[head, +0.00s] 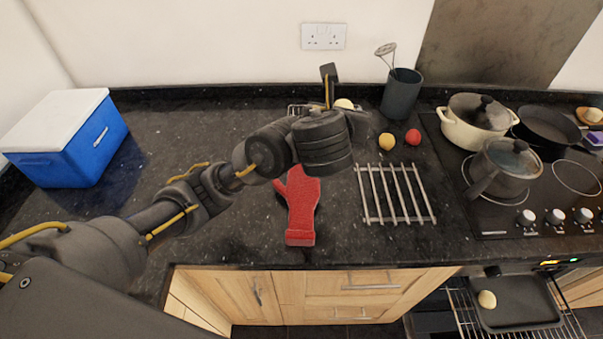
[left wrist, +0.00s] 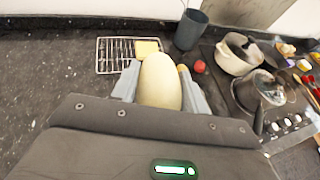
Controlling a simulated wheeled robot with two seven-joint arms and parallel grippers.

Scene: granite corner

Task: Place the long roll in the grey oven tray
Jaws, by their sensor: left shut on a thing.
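The long roll (left wrist: 160,82) is pale and oblong. In the left wrist view it sits between the two grey fingers of my left gripper (left wrist: 160,90), which is shut on it. In the head view the left gripper (head: 335,95) is above the back of the worktop, and my wrist hides most of the roll. The grey oven tray (head: 515,318) is low at the bottom right, on a wire shelf at the open oven, far from the gripper. A small pale roll (head: 487,299) lies in the tray. My right gripper is not in view.
A red oven mitt (head: 300,205) and a metal rack (head: 395,194) lie on the dark worktop. A utensil pot (head: 402,94), a yellow fruit (head: 386,141) and a red one (head: 413,137) stand behind. Pots (head: 478,113) are on the hob. A blue cooler (head: 75,150) stands left.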

